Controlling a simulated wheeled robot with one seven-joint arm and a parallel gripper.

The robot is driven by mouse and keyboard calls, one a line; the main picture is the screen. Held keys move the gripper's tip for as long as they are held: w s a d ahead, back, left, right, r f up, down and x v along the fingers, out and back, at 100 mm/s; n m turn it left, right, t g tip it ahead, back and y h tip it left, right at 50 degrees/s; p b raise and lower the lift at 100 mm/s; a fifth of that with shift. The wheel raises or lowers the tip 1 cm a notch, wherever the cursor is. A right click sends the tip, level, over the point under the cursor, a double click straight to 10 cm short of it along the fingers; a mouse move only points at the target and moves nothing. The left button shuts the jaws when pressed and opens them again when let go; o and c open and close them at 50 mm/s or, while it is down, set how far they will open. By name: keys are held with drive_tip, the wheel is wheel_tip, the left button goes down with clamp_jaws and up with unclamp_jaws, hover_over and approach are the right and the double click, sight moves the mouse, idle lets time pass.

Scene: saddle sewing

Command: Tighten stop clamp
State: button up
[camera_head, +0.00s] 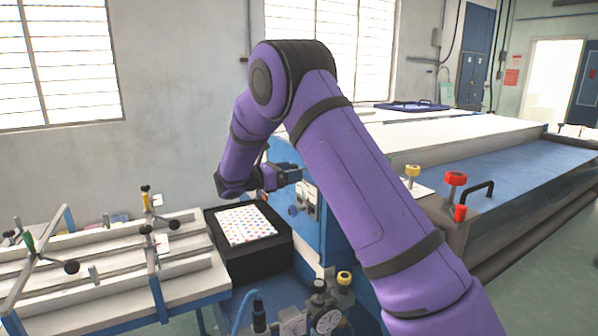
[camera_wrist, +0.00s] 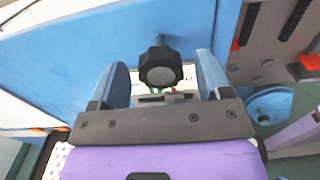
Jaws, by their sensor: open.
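A black lobed knob (camera_wrist: 160,67), which looks like the stop clamp's knob, stands on a short shaft in front of a blue panel in the wrist view. My gripper (camera_wrist: 162,70) is open, with one blue finger to the left of the knob and one to the right. A visible gap separates the knob from each finger. In the head view my gripper (camera_head: 289,176) is beside the blue machine panel, beyond my forearm. I cannot make out the knob there.
A black box (camera_head: 262,262) with a dotted white sheet (camera_head: 245,224) on it stands below my gripper. A bench (camera_head: 110,285) with several clamp handles is at left. A long blue-topped table (camera_head: 520,172) with red knobs (camera_head: 455,179) is at right. A pressure gauge (camera_head: 327,321) sits low in front.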

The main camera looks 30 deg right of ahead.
drive_tip(key=shift+d, duration=1.7)
drive_tip(key=c, duration=0.9)
